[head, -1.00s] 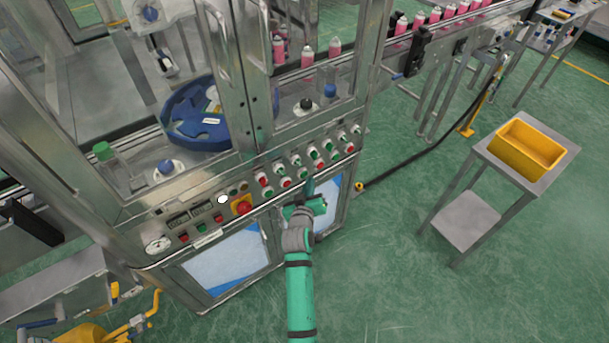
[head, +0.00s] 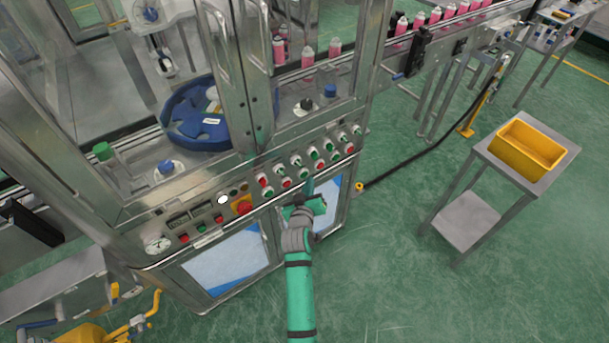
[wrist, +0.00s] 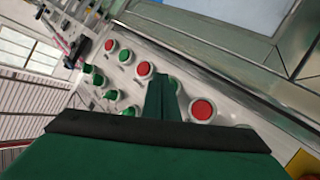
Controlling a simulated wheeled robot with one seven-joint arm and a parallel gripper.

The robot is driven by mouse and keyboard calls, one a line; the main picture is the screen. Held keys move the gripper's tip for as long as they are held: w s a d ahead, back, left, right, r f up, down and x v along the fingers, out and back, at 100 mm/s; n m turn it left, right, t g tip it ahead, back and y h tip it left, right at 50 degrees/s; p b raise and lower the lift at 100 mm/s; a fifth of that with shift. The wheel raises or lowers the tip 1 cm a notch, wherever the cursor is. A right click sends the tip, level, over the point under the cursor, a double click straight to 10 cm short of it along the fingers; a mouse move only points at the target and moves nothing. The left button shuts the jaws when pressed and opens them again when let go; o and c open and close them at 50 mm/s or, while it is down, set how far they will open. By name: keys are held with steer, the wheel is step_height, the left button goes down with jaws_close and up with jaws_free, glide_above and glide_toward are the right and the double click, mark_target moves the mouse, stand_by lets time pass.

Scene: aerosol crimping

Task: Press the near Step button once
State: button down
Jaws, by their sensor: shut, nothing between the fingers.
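The control panel (head: 228,207) runs along the front of the machine, with red and green push buttons and green-marked knobs. Its labels are too small to read, so I cannot tell which button is the near Step one. My gripper (head: 310,187) is at the lower edge of the panel's right half. In the wrist view my gripper (wrist: 163,93) is shut and empty, its fingertips over the button row. A green button (wrist: 176,84) shows partly behind them, between a red button (wrist: 143,69) and another red button (wrist: 202,110). I cannot tell whether the fingertips touch any button.
A red mushroom button on a yellow plate (head: 242,207) is left of my gripper. Glazed metal guarding rises above the panel around a blue star wheel (head: 205,122). A yellow bin (head: 527,148) stands on a side table at right. The floor between is mostly open.

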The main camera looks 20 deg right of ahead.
steer(key=shift+d, duration=0.1)
steer(key=shift+s, duration=0.1)
stand_by(0.5)
steer(key=shift+w, duration=0.35)
steer(key=shift+w, duration=0.3)
stand_by(0.4)
